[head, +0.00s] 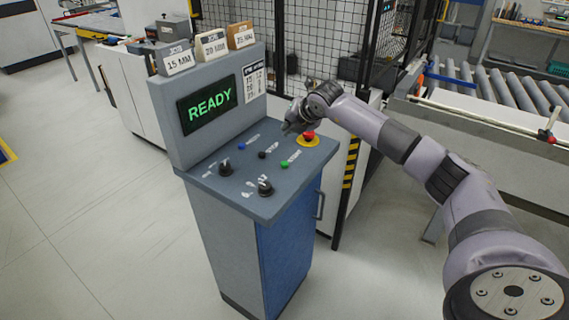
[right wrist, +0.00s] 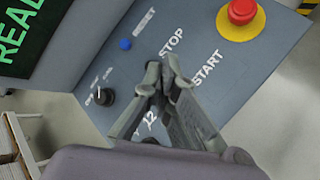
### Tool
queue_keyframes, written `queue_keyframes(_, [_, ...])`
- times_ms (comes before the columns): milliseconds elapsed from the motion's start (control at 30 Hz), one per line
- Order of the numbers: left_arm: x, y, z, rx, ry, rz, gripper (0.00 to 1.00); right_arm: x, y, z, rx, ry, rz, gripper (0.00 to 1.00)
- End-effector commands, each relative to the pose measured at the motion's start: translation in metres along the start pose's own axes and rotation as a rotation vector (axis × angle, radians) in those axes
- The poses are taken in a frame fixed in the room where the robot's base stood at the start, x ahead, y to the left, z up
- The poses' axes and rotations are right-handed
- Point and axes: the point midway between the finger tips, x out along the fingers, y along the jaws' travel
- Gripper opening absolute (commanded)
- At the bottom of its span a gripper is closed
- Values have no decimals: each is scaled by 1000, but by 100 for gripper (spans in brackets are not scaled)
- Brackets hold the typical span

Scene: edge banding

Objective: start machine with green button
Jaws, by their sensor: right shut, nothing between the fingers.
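The control console (head: 262,235) has a sloped panel, and its screen (head: 209,105) reads READY. The green button (head: 284,163) sits by the START label near the panel's front edge; in the right wrist view the START label (right wrist: 208,68) shows, but the button is hidden behind my fingers. My right gripper (head: 288,128) is shut and empty, above the panel's back part. In the right wrist view its fingertips (right wrist: 163,76) are together, appearing between the STOP and START labels. The gap to the panel is hard to judge. My left gripper is not in view.
A red emergency stop (head: 308,135) on a yellow base stands close beside my right gripper. A black button (head: 262,155), a blue button (head: 241,146) and two black knobs (head: 265,186) share the panel. A roller conveyor (head: 490,90) lies at right.

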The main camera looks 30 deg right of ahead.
Motion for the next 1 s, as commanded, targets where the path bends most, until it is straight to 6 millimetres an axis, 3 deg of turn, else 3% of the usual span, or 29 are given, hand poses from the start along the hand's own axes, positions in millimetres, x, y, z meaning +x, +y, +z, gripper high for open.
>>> queue_keyframes(367, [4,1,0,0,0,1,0,7,-5,-6,0,3,1,0])
queue_keyframes(767, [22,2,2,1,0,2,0,43,-30,-32,0,3,2,0])
queue_keyframes(1000, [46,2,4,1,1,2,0,62,-44,-46,1,3,3,0])
